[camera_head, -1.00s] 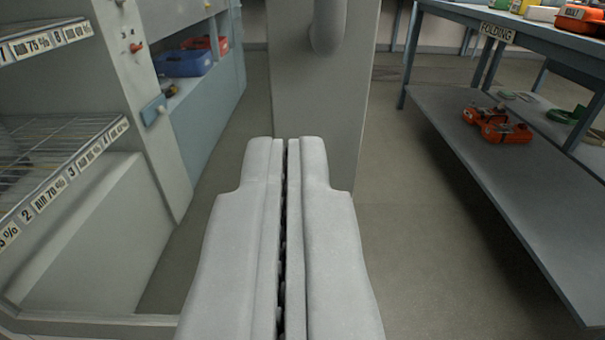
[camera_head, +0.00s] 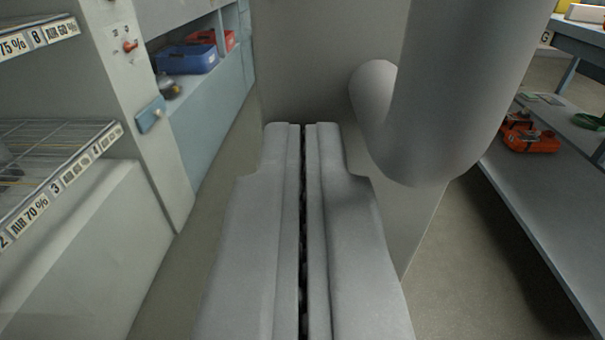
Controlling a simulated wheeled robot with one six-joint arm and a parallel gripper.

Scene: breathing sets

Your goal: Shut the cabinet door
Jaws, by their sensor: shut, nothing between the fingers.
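The cabinet door (camera_head: 300,60) is the upright grey panel ahead, standing open away from the cabinet. Its thick, rounded grey handle (camera_head: 450,90) is large in the upper right middle and hides part of the panel. The cabinet (camera_head: 90,230) is on the left, its wire shelves in open view. My gripper (camera_head: 303,126) is shut and empty, pointing at the door, with its tips left of the handle. The tips overlap the lower part of the panel in the picture; I cannot tell whether they touch it.
A blue latch (camera_head: 152,115) and a red switch (camera_head: 130,46) are on the cabinet's front post. Blue (camera_head: 186,58) and red bins sit on a shelf beyond. A blue-grey bench (camera_head: 540,190) with orange items (camera_head: 530,138) stands at right. Floor shows on both sides.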

